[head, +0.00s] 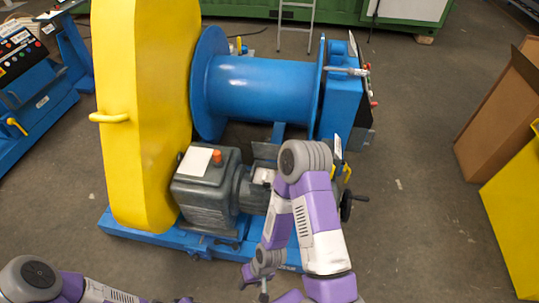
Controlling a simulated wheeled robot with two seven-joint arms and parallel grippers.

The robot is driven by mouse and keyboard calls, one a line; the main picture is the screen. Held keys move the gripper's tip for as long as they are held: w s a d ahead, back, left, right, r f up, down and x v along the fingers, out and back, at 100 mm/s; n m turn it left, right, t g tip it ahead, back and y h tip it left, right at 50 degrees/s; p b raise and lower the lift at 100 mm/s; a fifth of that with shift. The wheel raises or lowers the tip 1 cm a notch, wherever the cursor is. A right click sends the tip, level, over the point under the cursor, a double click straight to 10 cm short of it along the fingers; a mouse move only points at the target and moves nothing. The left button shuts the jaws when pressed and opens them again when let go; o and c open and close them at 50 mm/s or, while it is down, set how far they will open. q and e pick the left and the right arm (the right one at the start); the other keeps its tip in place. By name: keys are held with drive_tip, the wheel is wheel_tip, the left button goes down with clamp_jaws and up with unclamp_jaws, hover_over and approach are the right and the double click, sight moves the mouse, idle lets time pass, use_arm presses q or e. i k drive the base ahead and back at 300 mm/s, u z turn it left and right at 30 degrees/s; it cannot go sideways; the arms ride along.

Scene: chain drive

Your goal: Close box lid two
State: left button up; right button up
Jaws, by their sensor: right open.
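No lid marked as number two can be picked out for sure. A brown box (497,120) stands at the right edge, cut off by the frame, with a flap-like panel at its top. Whether that panel is a lid, I cannot tell. My right gripper (263,290) is small at the bottom middle, in front of the machine's blue base, pointing down. It is open, with nothing seen between its fingers, and well apart from the brown box. My left arm shows at the lower left; its gripper is not visible.
A blue winch drum (265,88) with a tall yellow guard (150,110) and a grey motor (207,190) fills the middle. A yellow panel (515,215) stands at the right. A blue control console (35,75) is at the left. Floor (420,200) is clear right of the machine.

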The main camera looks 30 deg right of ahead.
sight(267, 150)
drive_tip(key=k, duration=1.45)
drive_tip(key=z, duration=2.15)
drive_tip(key=i, duration=4.25)
drive_tip(key=u, duration=3.9)
drive_tip(key=i, duration=0.5)
drive_tip(key=z, duration=0.1)
